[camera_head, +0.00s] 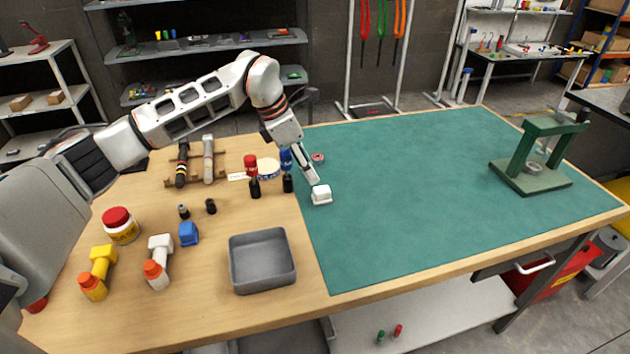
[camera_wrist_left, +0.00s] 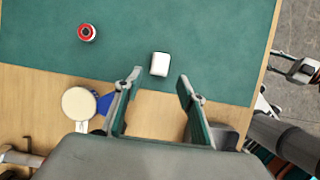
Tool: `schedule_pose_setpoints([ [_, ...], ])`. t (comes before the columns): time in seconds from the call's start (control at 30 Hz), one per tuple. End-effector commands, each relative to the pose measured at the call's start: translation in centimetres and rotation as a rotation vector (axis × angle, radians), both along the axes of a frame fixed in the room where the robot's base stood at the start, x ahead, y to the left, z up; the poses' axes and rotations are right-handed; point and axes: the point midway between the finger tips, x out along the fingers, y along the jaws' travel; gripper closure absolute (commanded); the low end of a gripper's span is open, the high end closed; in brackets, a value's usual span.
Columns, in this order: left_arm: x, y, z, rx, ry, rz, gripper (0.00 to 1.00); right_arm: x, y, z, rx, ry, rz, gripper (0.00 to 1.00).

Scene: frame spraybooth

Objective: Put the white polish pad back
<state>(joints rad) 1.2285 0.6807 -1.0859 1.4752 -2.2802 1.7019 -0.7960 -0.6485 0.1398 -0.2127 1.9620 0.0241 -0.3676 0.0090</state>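The white polish pad (camera_head: 321,195) is a small white block lying on the green mat (camera_head: 420,200), near the mat's left edge. It also shows in the left wrist view (camera_wrist_left: 160,64), just beyond and between the fingertips. My left gripper (camera_head: 314,181) is above the pad, pointing down at it. In the left wrist view its two fingers (camera_wrist_left: 158,77) are apart with nothing between them. What seems to be my right gripper (camera_wrist_left: 298,70) shows at the right edge of the left wrist view, beyond the table edge; its fingers are unclear.
A grey tray (camera_head: 235,270) stands on the bare wood at the front. A blue block (camera_head: 188,234), a red-lidded jar (camera_head: 121,227) and several bottles stand left of it. A red and a blue marker-like item stand close to my left gripper. A green press (camera_head: 530,177) stands far right; the mat's middle is clear.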

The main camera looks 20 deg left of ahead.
Motion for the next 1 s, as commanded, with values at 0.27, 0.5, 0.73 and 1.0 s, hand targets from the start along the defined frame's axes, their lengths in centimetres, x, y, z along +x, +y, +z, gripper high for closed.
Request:
schedule_pose_setpoints([
  [0.27, -0.7, 1.1, 3.2, 0.0, 0.0, 0.001, 0.6, 0.0, 0.0, -0.2, 0.0, 0.001, 0.0, 0.68],
  [0.5, -0.9, 1.2, 3.5, 0.0, 0.002, 0.001, 0.6, 0.0, 0.0, -0.2, 0.0, 0.001, 0.0, 0.68],
  [0.73, -0.8, 1.2, 3.5, -0.001, 0.001, 0.001, 0.6, 0.0, 0.0, -0.2, 0.0, 0.001, 0.0, 0.68],
  [1.0, -0.9, 1.2, 3.5, -0.001, 0.001, 0.001, 0.6, 0.3, 0.0, -0.1, -0.001, -0.005, -0.001, 0.68],
])
